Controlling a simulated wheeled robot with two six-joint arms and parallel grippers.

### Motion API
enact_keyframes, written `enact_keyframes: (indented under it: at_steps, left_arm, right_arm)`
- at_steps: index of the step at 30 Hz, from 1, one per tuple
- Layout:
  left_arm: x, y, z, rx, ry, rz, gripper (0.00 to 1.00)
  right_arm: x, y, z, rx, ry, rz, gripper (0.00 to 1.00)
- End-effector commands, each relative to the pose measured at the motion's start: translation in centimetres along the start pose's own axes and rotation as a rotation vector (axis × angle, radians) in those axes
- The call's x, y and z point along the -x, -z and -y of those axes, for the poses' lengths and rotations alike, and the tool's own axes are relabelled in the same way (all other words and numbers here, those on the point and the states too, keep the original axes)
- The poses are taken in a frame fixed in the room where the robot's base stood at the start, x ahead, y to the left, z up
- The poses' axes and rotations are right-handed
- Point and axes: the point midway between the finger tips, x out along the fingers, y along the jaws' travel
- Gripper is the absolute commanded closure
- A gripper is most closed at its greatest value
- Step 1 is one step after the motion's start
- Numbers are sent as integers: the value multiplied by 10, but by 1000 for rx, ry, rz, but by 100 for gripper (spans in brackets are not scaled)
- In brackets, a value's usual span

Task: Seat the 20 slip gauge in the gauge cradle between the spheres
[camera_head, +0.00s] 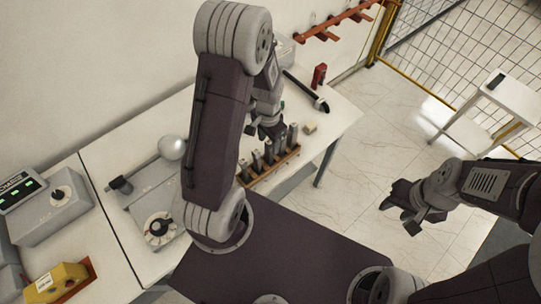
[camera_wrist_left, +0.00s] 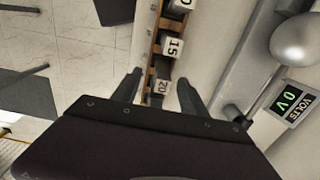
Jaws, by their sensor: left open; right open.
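The 20 slip gauge (camera_wrist_left: 162,87) stands in a wooden rack (camera_head: 262,178), in line with other numbered gauges. My left gripper (camera_wrist_left: 159,78) is open, with its fingers on either side of the 20 gauge in the left wrist view; contact cannot be told. In the head view my left gripper (camera_head: 268,130) is above the rack, partly hidden by my arm. One metal sphere (camera_head: 171,147) shows on the sphere-gap apparatus at the left; it also shows in the left wrist view (camera_wrist_left: 302,38). The cradle and second sphere cannot be made out. My right gripper (camera_head: 402,203) is open and empty over the floor.
A 15 gauge (camera_wrist_left: 172,45) stands beside the 20 gauge. A grey control box (camera_head: 50,205) and a yellow device (camera_head: 58,282) are on the left. A red item (camera_head: 319,75) and a black-handled tool (camera_head: 306,91) lie at the back. A small side table (camera_head: 505,95) stands apart.

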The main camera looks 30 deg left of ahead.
Motion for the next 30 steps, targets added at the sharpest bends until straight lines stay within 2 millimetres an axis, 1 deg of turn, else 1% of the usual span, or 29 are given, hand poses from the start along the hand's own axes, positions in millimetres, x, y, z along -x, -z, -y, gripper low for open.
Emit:
enact_keyframes:
  at_steps: [3, 7, 9, 12, 19, 20, 21, 23, 24, 25, 30]
  left_arm:
    - [-6, 1, 0, 0, -1, 2, 49]
    - [-26, 4, 2, 1, -3, 5, 49]
    - [-38, 5, 2, 1, -2, 3, 49]
    - [-49, 5, 3, 1, -1, 1, 49]
    - [-52, 6, 3, 1, 1, -1, 49]
    - [-52, 6, 3, 1, 1, -1, 55]
    - [-52, 6, 3, 1, 1, -1, 66]
    - [-52, 6, 3, 1, 1, -1, 82]
    - [-52, 6, 3, 1, 1, -1, 94]
    - [-52, 6, 3, 1, 1, -1, 100]
    - [-52, 6, 3, 1, 1, -1, 100]
  right_arm:
    - [5, 1, 0, 0, 0, 0, 58]
    - [16, 2, 0, 0, 0, 0, 58]
    - [18, 2, 0, 0, 0, 0, 58]
    - [19, 2, 0, 0, 0, 0, 58]
    - [18, 2, 0, 0, 0, 0, 58]
    - [18, 2, 0, 0, 0, 0, 58]
    - [18, 2, 0, 0, 0, 0, 58]
    - [18, 2, 0, 0, 0, 0, 58]
    - [18, 2, 0, 0, 0, 0, 58]
    - [18, 2, 0, 0, 0, 0, 58]
    - [18, 2, 0, 0, 0, 0, 58]
